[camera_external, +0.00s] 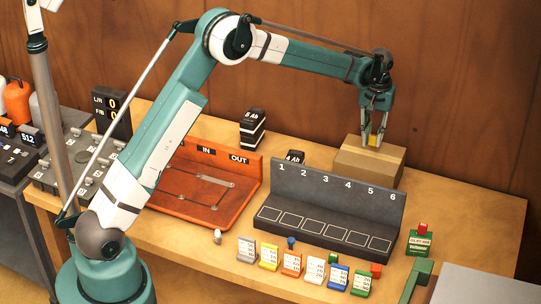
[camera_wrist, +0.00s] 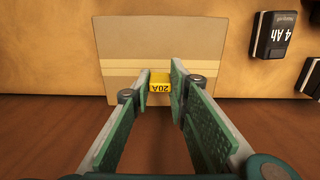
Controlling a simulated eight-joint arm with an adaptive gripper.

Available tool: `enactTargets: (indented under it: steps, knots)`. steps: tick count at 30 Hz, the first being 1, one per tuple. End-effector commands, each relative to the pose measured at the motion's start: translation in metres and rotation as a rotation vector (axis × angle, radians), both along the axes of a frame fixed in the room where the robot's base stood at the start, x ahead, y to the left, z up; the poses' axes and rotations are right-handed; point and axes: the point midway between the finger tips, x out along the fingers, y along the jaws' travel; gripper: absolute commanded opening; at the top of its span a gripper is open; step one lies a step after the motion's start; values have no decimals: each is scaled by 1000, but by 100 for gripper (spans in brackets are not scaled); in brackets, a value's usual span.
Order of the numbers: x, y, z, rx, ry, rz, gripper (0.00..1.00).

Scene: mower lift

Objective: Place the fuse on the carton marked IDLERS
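The yellow fuse (camera_wrist: 160,82), marked 20A, sits between my two fingertips in the wrist view, with a fingertip against each side. It is a small yellow spot (camera_external: 374,139) in the external view. My gripper (camera_external: 375,130) points down over the brown carton (camera_external: 360,164) at the back of the bench and is shut on the fuse. The carton (camera_wrist: 205,40) lies directly below, with a tape strip across its top. The fuse is at or just above the carton's top; I cannot tell if it touches. No IDLERS mark is visible on the carton.
A grey rack (camera_external: 335,200) numbered 1 to 6 stands just in front of the carton. Black 4 Ah batteries (camera_wrist: 273,35) lie beside it. An orange IN/OUT tray (camera_external: 205,185) is to the left. Several coloured fuse-like blocks (camera_external: 292,262) line the front.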

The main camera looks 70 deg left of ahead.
Motion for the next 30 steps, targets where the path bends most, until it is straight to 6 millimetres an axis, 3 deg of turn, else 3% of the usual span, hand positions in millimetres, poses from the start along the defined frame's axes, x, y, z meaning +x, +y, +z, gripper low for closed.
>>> enactTargets:
  steps: [11, 26, 30]
  knots:
    - [0, 0, -33, 0, 0, 0, 13]
    - [0, 0, -40, 0, 0, 0, 13]
    - [0, 0, -39, 0, 0, 0, 32]
